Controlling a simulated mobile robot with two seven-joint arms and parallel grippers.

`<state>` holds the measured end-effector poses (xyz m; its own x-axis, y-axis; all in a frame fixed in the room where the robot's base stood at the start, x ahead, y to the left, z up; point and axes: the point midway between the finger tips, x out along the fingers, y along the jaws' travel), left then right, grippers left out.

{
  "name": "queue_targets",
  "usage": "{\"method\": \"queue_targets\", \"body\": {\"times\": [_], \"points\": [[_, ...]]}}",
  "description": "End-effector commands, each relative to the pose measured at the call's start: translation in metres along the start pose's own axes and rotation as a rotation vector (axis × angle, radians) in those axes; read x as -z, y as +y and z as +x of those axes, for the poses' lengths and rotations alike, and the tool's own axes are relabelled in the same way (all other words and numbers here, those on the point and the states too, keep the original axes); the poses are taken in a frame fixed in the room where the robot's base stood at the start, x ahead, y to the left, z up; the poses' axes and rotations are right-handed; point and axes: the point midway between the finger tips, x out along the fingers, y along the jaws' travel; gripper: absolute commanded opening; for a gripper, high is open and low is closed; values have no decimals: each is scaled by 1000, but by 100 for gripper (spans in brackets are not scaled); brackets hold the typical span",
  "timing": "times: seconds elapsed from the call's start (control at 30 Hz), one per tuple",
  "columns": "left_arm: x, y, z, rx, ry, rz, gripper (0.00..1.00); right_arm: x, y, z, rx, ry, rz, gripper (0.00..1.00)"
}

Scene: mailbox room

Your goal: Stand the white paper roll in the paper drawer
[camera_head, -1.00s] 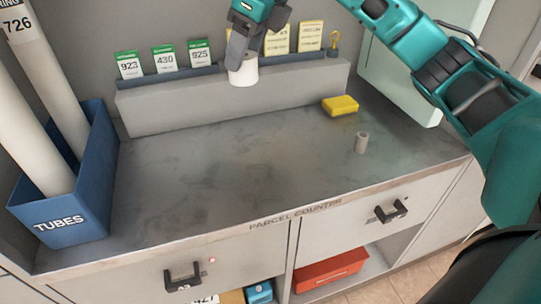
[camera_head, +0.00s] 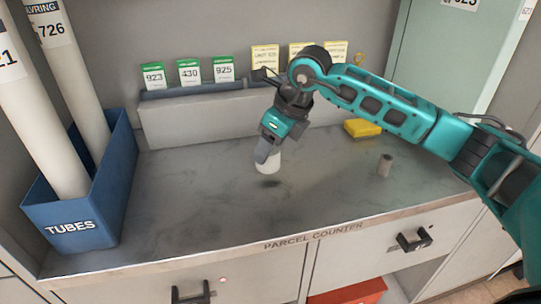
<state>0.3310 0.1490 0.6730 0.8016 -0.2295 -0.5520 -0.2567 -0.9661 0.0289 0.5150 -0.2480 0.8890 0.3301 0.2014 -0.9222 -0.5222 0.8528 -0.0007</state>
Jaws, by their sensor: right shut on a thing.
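The white paper roll (camera_head: 268,165) is a short upright cylinder held just above the middle of the counter, with a small dark shadow beneath it. My right gripper (camera_head: 264,152) is shut on its upper part; the fingers hide some of the top. Two closed drawers show in the counter front: a left drawer (camera_head: 130,292) with a black handle (camera_head: 191,294), and a right drawer (camera_head: 375,253) with a black handle (camera_head: 414,239). Neither has a readable label saying paper. My left gripper is not in view.
A blue TUBES bin (camera_head: 75,232) with tall white tubes stands at the left. Numbered cards line the back ledge (camera_head: 200,121). A yellow block (camera_head: 362,128) and a small grey cylinder (camera_head: 385,166) stand at the right. A red box (camera_head: 350,292) is below the right drawer. The front counter is clear.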

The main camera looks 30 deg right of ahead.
Motion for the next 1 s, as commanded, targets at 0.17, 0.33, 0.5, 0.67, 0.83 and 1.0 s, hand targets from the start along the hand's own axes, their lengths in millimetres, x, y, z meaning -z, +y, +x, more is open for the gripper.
{"method": "queue_targets", "body": {"times": [0.17, 0.33, 0.5, 0.67, 0.83, 1.0], "points": [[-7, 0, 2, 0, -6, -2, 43, 10, 0, 24, 0, 2, 1, 20], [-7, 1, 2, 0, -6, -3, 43, 10, 0, 24, 0, 0, 0, 20], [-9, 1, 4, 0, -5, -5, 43, 11, 0, 27, 0, 0, 0, 20], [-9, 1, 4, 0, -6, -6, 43, 11, 0, 27, 0, 1, 0, 67], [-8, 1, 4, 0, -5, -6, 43, 11, 0, 27, -1, 1, 0, 81], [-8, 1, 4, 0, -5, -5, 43, 11, 0, 27, -1, 1, 0, 81]]}}
